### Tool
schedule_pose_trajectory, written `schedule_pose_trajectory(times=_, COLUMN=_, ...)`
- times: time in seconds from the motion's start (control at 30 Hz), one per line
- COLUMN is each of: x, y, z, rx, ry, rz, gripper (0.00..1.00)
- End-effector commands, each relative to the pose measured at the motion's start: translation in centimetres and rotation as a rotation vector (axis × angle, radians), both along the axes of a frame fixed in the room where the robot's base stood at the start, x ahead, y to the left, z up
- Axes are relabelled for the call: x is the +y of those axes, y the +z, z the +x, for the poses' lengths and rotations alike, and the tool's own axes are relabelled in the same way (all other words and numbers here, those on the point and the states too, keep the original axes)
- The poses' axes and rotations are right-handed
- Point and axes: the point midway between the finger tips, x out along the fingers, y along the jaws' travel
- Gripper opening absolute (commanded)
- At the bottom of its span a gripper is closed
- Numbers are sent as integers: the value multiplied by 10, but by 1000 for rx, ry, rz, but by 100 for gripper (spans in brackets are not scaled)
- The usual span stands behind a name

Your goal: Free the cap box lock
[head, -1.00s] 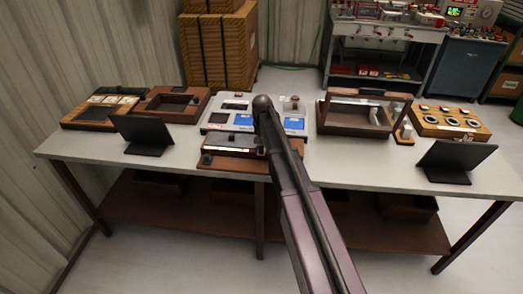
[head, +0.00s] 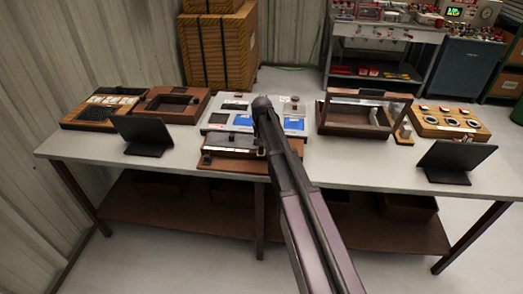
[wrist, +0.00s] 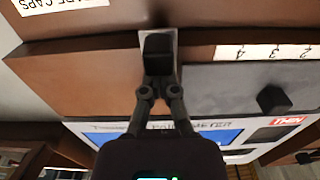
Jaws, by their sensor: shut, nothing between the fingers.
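The cap box is a low brown wooden box (head: 232,162) at the table's front middle in the head view. In the wrist view its brown face (wrist: 80,75) fills the upper part, with an upside-down "SPARE CAPS" label (wrist: 58,4). A pale metal lock plate (wrist: 173,38) is set on that face, with a dark block in front of it. My gripper (wrist: 158,78) is shut and empty, its fingertips right at this plate. I cannot tell where the fingertips end and any dark lock part begins, or whether they touch. In the head view my arm hides the gripper.
A grey panel (wrist: 225,88) with a black knob (wrist: 272,98) lies beside the lock. A white instrument panel (head: 243,103) stands behind the box. A glazed wooden case (head: 345,128) and a three-dial box (head: 450,122) are right. Two black stands (head: 143,137) (head: 455,160) flank the table.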

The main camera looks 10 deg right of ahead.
Motion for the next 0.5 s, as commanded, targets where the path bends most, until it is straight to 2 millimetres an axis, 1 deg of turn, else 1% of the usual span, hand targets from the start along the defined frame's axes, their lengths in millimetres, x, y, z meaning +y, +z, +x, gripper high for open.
schedule_pose_trajectory(times=0.5, x=3, y=0, z=-8, rx=1, ry=0, rz=0, gripper=0)
